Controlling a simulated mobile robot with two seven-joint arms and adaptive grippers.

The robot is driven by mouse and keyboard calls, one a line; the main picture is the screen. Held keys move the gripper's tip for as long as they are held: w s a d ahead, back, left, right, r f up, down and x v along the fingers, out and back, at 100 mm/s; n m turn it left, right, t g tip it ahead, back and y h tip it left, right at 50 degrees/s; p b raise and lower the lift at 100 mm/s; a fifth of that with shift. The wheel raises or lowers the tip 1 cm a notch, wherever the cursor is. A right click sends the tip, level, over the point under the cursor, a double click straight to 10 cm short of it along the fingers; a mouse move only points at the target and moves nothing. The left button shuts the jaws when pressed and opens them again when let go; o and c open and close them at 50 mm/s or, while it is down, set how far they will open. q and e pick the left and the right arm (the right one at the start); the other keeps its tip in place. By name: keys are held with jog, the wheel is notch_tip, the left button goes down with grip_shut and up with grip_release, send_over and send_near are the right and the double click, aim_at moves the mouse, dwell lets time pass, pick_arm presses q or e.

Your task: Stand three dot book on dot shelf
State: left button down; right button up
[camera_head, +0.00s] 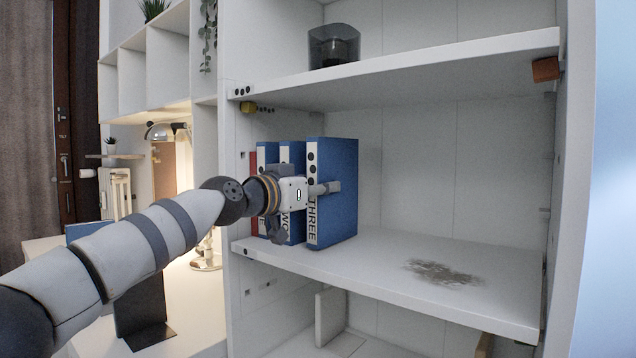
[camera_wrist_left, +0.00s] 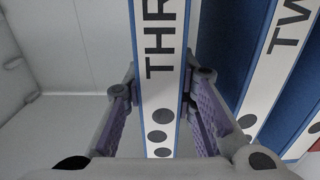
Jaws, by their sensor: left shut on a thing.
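The three dot book (camera_head: 340,212) is a blue binder with a white spine, black dots and the word THREE. It is upright on the middle shelf (camera_head: 400,262), spine forward, at the right end of a row; whether its base touches the board is hard to tell. My left gripper (camera_head: 324,188) is shut on it, one finger on each side of the spine. The left wrist view shows the spine (camera_wrist_left: 160,90) between the fingers. My right gripper is not in view.
The upper shelf (camera_head: 420,65) has dots on its left front corner and carries a dark container (camera_head: 334,46). A brown stain (camera_head: 442,271) marks the middle shelf, which is otherwise free right of the books. A lamp (camera_head: 207,250) stands at left.

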pick_arm(q)
jog(key=shift+d+r, duration=0.1)
jog(key=c, duration=1.2)
grip_release()
jog(key=shift+c, duration=0.2)
jog(key=shift+f, duration=0.2)
jog(key=shift+s+r, duration=0.1)
jog(key=v, duration=1.2)
